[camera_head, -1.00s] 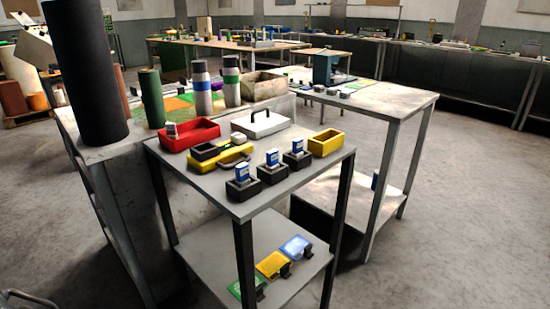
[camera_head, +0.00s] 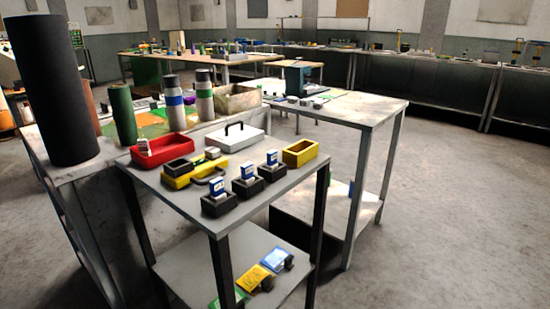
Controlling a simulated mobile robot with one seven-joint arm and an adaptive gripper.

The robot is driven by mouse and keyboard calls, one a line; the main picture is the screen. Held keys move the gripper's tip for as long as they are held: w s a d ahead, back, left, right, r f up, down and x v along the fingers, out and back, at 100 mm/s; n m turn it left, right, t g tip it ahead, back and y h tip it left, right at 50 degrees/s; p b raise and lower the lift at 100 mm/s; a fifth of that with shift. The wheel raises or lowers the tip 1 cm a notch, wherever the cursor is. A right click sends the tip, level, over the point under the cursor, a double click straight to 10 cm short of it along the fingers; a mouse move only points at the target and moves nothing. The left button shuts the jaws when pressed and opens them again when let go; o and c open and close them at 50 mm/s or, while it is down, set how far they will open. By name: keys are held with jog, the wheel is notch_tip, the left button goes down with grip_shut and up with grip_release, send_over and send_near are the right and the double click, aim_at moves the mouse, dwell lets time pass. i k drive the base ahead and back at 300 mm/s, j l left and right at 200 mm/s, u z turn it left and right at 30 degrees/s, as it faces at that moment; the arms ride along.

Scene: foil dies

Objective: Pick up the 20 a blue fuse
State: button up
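Three blue-and-white block-like pieces, which look like the blue fuses, stand upright in black holders on the grey table. The nearest fuse (camera_head: 220,189) is in the front holder (camera_head: 218,206). The middle fuse (camera_head: 247,171) is in the middle holder (camera_head: 247,188). The far fuse (camera_head: 272,158) is in the rear holder (camera_head: 272,173). Any rating print on them is too small to read. My gripper is not in view.
The table (camera_head: 290,190) also bears a red bin (camera_head: 162,151), a yellow bin (camera_head: 300,153), a yellow carrier (camera_head: 190,176) and a white lidded case (camera_head: 235,138). Coloured cards lie on its lower shelf (camera_head: 200,278). Dark and green rolls stand behind left. Floor at right is clear.

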aim_at(272, 156)
jog(key=i+l+z, duration=0.6)
jog(key=l+z, duration=0.15)
